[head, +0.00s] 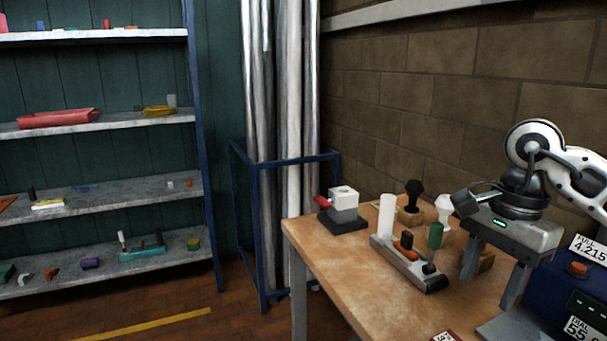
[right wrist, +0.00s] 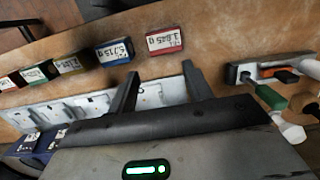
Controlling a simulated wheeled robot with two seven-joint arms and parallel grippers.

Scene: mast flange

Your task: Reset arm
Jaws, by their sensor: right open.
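My right gripper (head: 488,291) is at the right of the head view, above the wooden table, with its two dark fingers apart and pointing down. Nothing is between the fingers. In the right wrist view the open fingers (right wrist: 160,82) reach over a pale panel (right wrist: 70,112) on the table. The white right arm comes in from the right edge. My left gripper is in neither view.
A grey rack (head: 409,268) with a white cylinder and green and orange pieces stands left of the gripper. A blue labelled box (head: 560,295) stands at right. Labelled blocks, including a red one (right wrist: 165,41), line the table. Black (head: 413,190) and white stampers stand behind.

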